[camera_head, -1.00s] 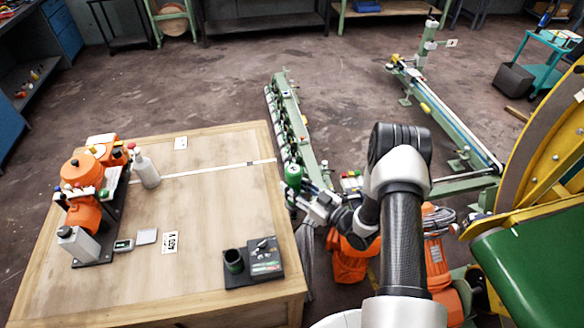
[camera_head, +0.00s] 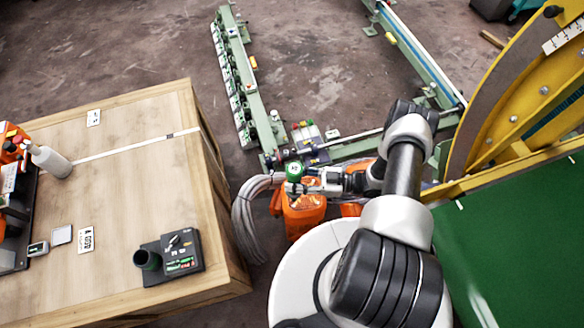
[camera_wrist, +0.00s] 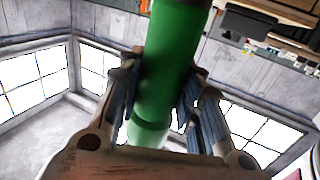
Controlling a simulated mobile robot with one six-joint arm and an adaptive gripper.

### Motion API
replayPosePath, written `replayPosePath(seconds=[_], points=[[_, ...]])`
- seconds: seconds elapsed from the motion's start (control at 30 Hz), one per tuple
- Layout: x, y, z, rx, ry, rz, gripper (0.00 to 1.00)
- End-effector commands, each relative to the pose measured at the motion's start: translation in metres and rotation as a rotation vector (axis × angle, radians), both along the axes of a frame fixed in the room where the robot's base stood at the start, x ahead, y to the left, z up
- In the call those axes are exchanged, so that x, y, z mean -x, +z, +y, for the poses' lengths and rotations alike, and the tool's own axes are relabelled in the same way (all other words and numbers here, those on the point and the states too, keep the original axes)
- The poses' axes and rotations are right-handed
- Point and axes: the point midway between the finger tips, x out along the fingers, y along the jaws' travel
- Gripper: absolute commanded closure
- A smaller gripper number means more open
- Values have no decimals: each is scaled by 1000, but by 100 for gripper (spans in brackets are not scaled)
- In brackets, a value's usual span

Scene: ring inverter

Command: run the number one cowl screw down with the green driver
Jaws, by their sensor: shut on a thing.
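The green driver (camera_head: 293,171) is held by my gripper (camera_head: 298,187) above the floor, to the right of the wooden table. In the wrist view the driver (camera_wrist: 172,50) is a thick green cylinder between the fingers, and my gripper (camera_wrist: 160,95) is shut on it from both sides. The driver's tip does not show clearly in either view. I cannot make out the number one cowl screw; no cowl or screw number is readable here.
The wooden table (camera_head: 140,190) on the left carries a dark holder block (camera_head: 183,254) with an empty-looking cup (camera_head: 147,260). A green rail machine (camera_head: 243,90) runs behind the driver. A yellow ring frame (camera_head: 510,95) and a green panel (camera_head: 520,240) stand to the right. Orange containers (camera_head: 303,212) sit below my gripper.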

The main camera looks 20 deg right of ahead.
Motion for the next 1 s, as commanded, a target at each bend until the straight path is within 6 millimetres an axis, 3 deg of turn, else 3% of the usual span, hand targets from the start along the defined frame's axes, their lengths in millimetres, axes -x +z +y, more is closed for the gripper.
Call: replayPosePath(seconds=[0.57, 1.0], points=[[-1, -1, -1, -1, -1, -2, 98], [0, -36, -1, -2, -1, -1, 98]])
